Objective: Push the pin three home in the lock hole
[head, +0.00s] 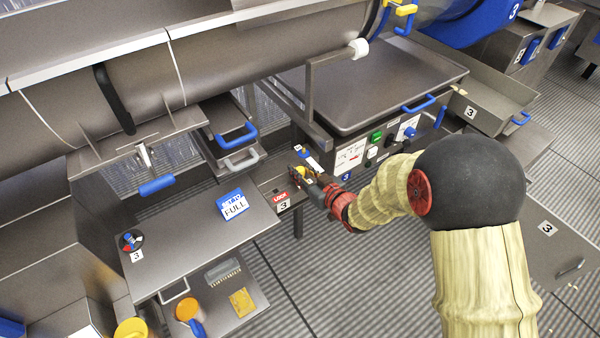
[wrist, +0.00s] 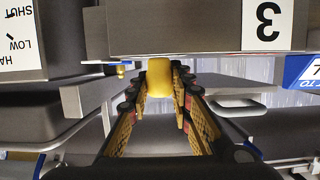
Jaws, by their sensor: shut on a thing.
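My gripper (head: 301,177) is shut on a yellow pin, beside the small bracket with the red LOCK label (head: 280,197) and a number 3 plate (head: 284,206). In the wrist view the yellow pin (wrist: 159,77) sits between the two fingers (wrist: 160,105), its rounded end toward the camera. Its far end is hidden behind that end and under the grey block (wrist: 180,28) with the 3 label. The lock hole is not visible in either view, so I cannot tell how deep the pin sits.
A control box (head: 350,157) with buttons stands just right of my gripper. The big drum (head: 240,65) hangs above and behind. A steel table (head: 185,250) with a blue FULL sign (head: 233,204) is at the left. Open floor (head: 355,285) lies in front.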

